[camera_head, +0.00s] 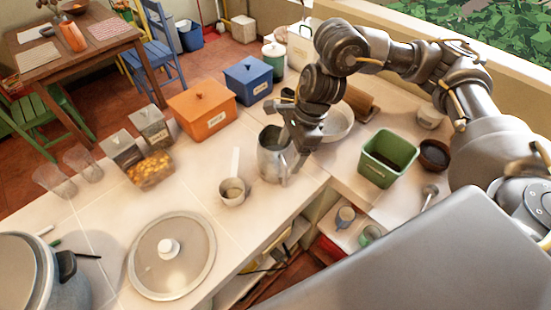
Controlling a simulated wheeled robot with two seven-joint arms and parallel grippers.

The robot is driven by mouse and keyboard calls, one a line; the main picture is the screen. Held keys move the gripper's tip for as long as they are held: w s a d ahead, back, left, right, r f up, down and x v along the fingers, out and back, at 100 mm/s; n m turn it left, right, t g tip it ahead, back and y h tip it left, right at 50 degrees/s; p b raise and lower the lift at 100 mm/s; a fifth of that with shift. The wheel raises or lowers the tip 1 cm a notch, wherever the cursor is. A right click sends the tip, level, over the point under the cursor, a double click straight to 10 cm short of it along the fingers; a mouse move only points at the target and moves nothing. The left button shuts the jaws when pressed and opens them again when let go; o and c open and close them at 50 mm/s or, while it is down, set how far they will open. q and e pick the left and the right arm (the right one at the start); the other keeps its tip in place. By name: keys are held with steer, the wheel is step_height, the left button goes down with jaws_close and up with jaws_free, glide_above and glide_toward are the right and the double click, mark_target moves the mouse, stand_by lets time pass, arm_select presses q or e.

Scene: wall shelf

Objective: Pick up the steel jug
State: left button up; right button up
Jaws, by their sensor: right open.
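The steel jug (270,158) stands upright on the white counter, near the inner corner where two counter runs meet. My right gripper (289,143) comes down from above at the jug's right side, with its jaws open. One finger overlaps the jug's right edge in the picture; I cannot tell whether it touches. The gripper hides part of the jug's right side, and its handle is not clear. My left gripper is not in view.
A small saucepan (232,190) with an upright handle stands left of the jug. A white bowl (338,124) is behind the gripper, and a green square container (388,158) is to the right. An orange box (201,110) and blue box (248,80) line the far edge. A round lid (200,255) lies in front.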

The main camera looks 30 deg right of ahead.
mark_target(284, 163)
steer(key=p+x, duration=0.2)
steer(key=x, duration=0.3)
steer(key=shift+f, duration=0.15)
steer(key=shift+d, duration=0.1)
jaws_close()
stand_by(0.5)
steer(key=shift+r, duration=0.3)
